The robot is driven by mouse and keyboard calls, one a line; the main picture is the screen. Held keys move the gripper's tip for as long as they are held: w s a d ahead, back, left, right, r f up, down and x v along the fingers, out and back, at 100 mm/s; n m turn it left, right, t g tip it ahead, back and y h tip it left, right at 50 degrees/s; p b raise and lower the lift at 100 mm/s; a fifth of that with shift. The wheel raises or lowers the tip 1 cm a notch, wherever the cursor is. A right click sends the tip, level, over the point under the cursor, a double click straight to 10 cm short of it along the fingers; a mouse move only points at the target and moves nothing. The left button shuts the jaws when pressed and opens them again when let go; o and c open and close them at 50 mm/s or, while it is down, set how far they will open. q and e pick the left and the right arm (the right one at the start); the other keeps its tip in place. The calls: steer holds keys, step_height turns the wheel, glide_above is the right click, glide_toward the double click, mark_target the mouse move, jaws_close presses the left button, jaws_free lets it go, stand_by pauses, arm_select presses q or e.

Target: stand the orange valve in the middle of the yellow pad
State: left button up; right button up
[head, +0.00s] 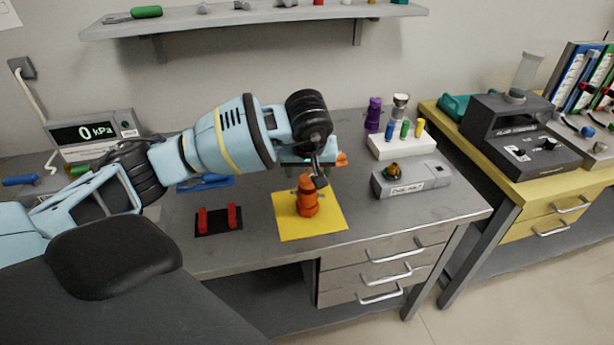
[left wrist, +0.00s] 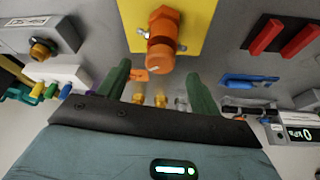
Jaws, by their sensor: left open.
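The orange valve (head: 307,199) stands upright on the yellow pad (head: 330,221), close to its middle. My left gripper (head: 318,172) is just behind and above the valve, partly hidden by its own wrist. In the left wrist view the gripper's green fingers (left wrist: 160,88) are spread apart and empty. The valve (left wrist: 163,38) lies past the fingertips there, in line with the gap, with the pad (left wrist: 205,22) around it. My right gripper is not in view.
A black holder with red blocks (head: 219,219) lies left of the pad. A grey box with a brass fitting (head: 411,180) and a white vial rack (head: 402,148) stand to the right. A blue tool (head: 205,182) lies behind left. A shelf (head: 255,18) hangs above.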

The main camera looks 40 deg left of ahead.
arm_select(q)
steer(key=v, duration=0.7)
steer(key=shift+r, duration=0.2)
